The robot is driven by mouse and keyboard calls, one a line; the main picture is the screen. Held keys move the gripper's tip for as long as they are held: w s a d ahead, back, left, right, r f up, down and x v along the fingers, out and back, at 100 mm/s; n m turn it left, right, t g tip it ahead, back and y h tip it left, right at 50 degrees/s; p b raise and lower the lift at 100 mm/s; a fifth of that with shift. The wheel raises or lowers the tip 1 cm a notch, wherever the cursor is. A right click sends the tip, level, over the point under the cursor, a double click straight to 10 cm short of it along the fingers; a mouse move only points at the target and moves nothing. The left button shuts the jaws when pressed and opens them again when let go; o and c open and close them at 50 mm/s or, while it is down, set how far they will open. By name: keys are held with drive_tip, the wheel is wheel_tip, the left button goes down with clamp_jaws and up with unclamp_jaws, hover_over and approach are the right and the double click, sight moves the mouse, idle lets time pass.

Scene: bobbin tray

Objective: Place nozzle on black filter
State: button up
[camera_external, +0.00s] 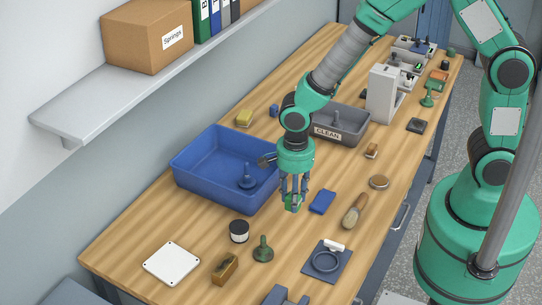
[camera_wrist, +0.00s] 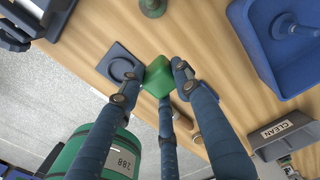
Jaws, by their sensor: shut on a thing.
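My gripper (camera_external: 293,197) is at the right of the blue tray, low over the bench. Its fingers are shut on a green block-like piece (camera_wrist: 157,76), which also shows at the fingertips in the external view (camera_external: 292,204). I cannot tell if it touches the bench. Flared pieces with stems look like nozzles: a dark green one (camera_external: 263,250) stands at the front, and a blue one (camera_external: 247,183) stands in the blue tray. I cannot tell which thing is the black filter; a small dark square piece (camera_external: 416,125) lies at the back right.
The blue tray (camera_external: 196,178) and the grey CLEAN bin (camera_external: 352,139) flank the arm. A blue block (camera_external: 322,201) and brush (camera_external: 355,211) lie right of my gripper. A dark square plate with a ring (camera_external: 327,261), black jar (camera_external: 239,231) and white plate (camera_external: 171,263) are in front.

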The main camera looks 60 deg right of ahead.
drive_tip(key=shift+f, duration=2.5)
drive_tip(key=shift+w, duration=0.1)
drive_tip(key=p, duration=0.1)
hover_over(240, 226)
drive_tip(key=shift+w+f, duration=0.1)
drive_tip(key=shift+f, duration=0.65)
drive_tip(key=shift+f+p, duration=0.45)
drive_tip(key=shift+f, duration=1.3)
drive_tip(key=shift+f, duration=0.15)
